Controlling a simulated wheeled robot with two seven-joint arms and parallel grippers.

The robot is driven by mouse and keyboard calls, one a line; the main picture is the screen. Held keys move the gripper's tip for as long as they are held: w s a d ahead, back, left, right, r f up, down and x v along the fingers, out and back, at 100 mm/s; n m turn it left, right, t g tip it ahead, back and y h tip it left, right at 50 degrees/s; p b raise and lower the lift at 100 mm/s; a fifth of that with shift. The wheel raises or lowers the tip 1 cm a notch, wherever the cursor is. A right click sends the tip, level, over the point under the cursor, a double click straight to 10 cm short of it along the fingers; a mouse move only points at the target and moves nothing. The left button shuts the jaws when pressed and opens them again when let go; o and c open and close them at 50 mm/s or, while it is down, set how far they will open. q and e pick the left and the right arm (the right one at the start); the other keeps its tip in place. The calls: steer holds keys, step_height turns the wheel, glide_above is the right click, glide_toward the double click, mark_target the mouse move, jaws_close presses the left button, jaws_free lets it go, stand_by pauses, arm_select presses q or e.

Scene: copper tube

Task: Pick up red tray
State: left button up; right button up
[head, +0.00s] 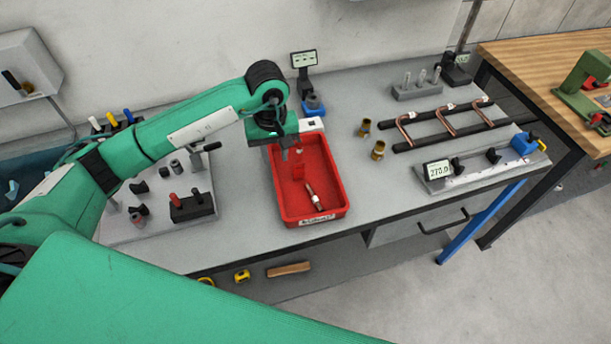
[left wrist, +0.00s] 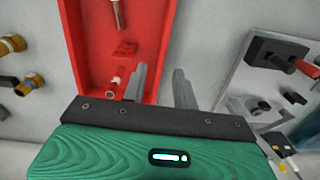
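The red tray (head: 335,190) lies on the grey workbench in the middle of the head view, with a small metal fitting (head: 314,196) and a small red piece inside and a label on its near wall. My left gripper (head: 284,152) is over the tray's far left part, pointing down. In the left wrist view, the tray (left wrist: 88,48) fills the upper left. The left gripper's fingers (left wrist: 160,85) are apart there, one over the tray's inside and one beyond its side wall. I cannot tell their height against the rim. My right gripper is not in view.
Brass fittings (head: 377,150) stand right of the tray, with bent copper tubes (head: 445,122) on black rails beyond. A panel with black and red handles (head: 192,207) lies to the left. A label stand (head: 304,62) is behind. Bare bench lies around the tray's right side.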

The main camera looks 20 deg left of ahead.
arm_select(q)
step_height(320, 180, down, 6)
steer(key=shift+r+p, duration=0.2)
steer(key=shift+p, duration=0.5)
steer(key=shift+f+p, duration=0.15)
steer(key=shift+p, duration=0.15)
step_height(320, 180, down, 4)
steer(key=p, duration=0.2)
steer(key=shift+a+p, duration=0.15)
steer(key=shift+p, duration=0.15)
steer(key=shift+f, duration=0.45)
jaws_close()
